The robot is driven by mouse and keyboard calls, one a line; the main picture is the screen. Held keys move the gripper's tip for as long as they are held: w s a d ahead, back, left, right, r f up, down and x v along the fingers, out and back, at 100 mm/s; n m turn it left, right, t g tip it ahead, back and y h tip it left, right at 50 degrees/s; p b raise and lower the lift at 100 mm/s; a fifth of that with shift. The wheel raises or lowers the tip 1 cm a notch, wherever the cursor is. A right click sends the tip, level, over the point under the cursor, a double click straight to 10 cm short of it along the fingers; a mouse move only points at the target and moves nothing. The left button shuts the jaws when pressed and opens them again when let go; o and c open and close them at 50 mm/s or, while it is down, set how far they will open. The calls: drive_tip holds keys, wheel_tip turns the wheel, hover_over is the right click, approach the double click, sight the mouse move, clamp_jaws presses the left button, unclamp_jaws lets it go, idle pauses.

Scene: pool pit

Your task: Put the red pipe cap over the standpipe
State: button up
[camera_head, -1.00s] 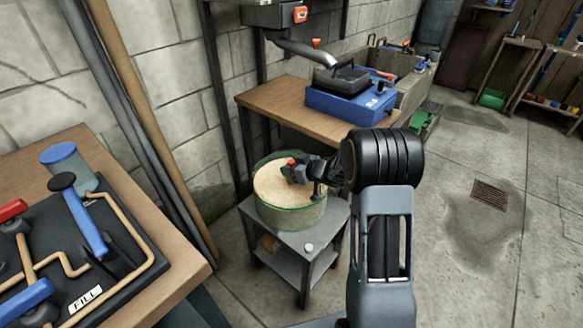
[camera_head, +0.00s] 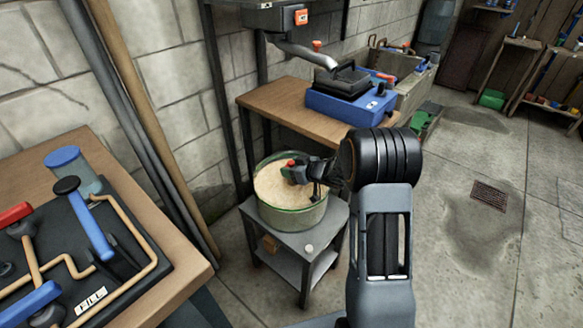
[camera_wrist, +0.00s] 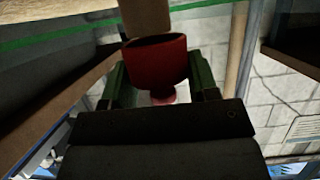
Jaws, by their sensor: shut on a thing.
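The red pipe cap (camera_wrist: 158,62) is a small cup between the green fingers of my gripper (camera_wrist: 160,85), which are shut on it. In the head view the cap (camera_head: 291,163) shows as a small red spot at the tip of my gripper (camera_head: 296,173), over the round green-rimmed tub. In the wrist view a tan upright cylinder (camera_wrist: 147,16), probably the standpipe, meets the cap's open mouth. I cannot tell whether the cap sits over it or only lines up with it. In the head view the standpipe is not clearly visible, perhaps hidden by my gripper.
The tub (camera_head: 292,221) holds pale tan material and stands on a small grey cart (camera_head: 322,241). A wooden bench (camera_head: 285,112) behind carries a blue machine (camera_head: 350,106). A table (camera_head: 185,255) with a valve board is at left.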

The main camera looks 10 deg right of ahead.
drive_tip(key=shift+s+d+r+p, duration=0.15)
drive_tip(key=shift+d+r+p, duration=0.15)
drive_tip(key=shift+p, duration=0.2)
idle(0.7)
